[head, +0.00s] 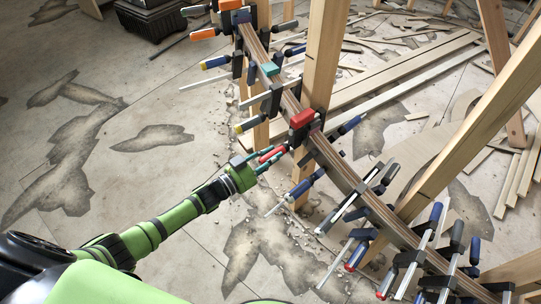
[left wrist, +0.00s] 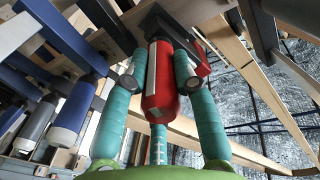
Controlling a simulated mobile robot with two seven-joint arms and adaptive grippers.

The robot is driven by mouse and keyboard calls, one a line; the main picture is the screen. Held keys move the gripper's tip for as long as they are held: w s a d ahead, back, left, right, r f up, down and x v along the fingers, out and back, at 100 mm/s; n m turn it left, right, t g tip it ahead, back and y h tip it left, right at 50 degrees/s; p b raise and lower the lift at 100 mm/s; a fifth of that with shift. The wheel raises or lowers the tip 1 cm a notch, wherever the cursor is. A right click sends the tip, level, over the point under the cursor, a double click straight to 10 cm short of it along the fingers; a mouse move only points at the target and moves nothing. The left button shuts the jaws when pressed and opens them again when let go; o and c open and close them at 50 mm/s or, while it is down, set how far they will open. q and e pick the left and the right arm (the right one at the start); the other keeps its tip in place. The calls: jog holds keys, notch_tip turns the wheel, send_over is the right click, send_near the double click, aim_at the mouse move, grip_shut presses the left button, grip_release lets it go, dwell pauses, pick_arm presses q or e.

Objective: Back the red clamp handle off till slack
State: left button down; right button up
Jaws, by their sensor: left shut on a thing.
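The red clamp handle (head: 273,155) sticks out toward my arm from a clamp with a red pad (head: 302,117) on the curved wooden stringer (head: 325,152). In the left wrist view the red handle (left wrist: 162,92) fills the middle, with a pale stripe on its side. My left gripper (head: 267,158) has its teal fingers on either side of the handle, shut on it. In the left wrist view the gripper (left wrist: 160,75) holds it between both fingers. The clamp's screw is mostly hidden. My right gripper is in neither view.
Several other clamps with blue, orange and yellow-tipped handles line the stringer; a blue one (head: 307,187) is close below. Upright wooden posts (head: 325,55) stand behind. Loose planks (head: 400,75) lie on the floor at right. The stained floor at left (head: 130,180) is free.

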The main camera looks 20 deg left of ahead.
pick_arm(q)
jog(key=shift+r+n, duration=0.1)
jog(key=shift+n, duration=0.7)
jog(key=c, duration=1)
grip_release()
jog(key=shift+s+a, duration=0.25)
jog(key=shift+s, duration=0.15)
jog(key=v, duration=1.1)
